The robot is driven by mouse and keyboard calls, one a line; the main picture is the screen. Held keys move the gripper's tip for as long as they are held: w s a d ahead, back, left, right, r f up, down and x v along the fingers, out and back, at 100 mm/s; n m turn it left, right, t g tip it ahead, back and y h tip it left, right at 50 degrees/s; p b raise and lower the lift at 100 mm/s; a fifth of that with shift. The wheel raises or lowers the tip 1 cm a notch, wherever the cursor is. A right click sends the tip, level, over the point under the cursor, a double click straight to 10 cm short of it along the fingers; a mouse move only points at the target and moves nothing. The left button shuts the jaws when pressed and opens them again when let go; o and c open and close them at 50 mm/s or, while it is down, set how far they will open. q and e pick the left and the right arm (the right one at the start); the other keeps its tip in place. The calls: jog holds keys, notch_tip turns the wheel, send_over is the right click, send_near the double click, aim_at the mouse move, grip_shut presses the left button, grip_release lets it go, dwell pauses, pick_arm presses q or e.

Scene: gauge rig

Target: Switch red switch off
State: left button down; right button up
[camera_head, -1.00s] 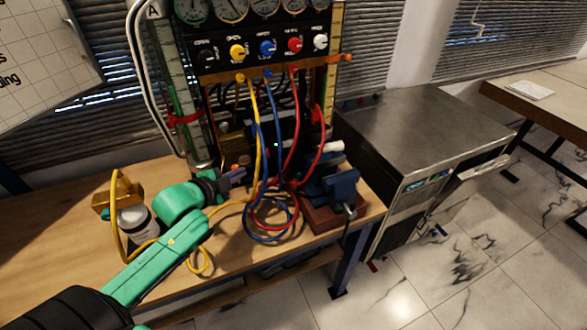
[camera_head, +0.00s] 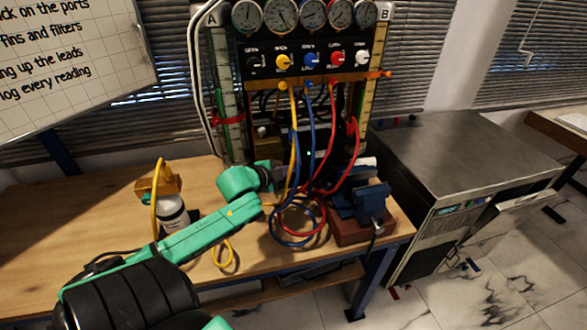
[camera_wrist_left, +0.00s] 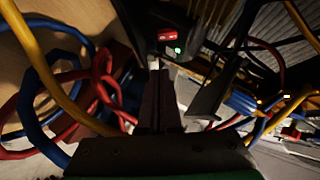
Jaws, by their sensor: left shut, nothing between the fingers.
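The red switch (camera_wrist_left: 170,37) shows in the left wrist view, on a dark housing with a small lit green lamp (camera_wrist_left: 178,50) beside it. I cannot tell its on or off position. My left gripper (camera_wrist_left: 158,68) is shut and empty, its fingertips pointing at the housing just below the switch; I cannot tell whether they touch it. In the head view, my left gripper (camera_head: 284,174) is low in front of the gauge rig (camera_head: 262,85), partly covered by the hoses, and the switch cannot be made out. My right gripper is not in view.
Yellow, blue and red hoses (camera_head: 312,120) hang close around my left gripper and loop on the wooden bench (camera_head: 60,225). A blue vise (camera_head: 362,203) stands to the right. A bottle with a yellow hose (camera_head: 172,212) stands to the left.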

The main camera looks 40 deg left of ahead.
aim_at(300, 165)
pick_arm(q)
jog(key=w+a+f, duration=0.1)
jog(key=w+f, duration=0.1)
jog(key=w, duration=0.1)
jog(key=w+a+f, duration=0.1)
jog(key=w, duration=0.1)
jog(key=shift+w+a+f, duration=0.2)
jog(key=shift+a+f, duration=0.1)
jog(key=shift+f, duration=0.05)
jog(key=shift+w+a+f, duration=0.1)
jog(key=shift+a+f, duration=0.1)
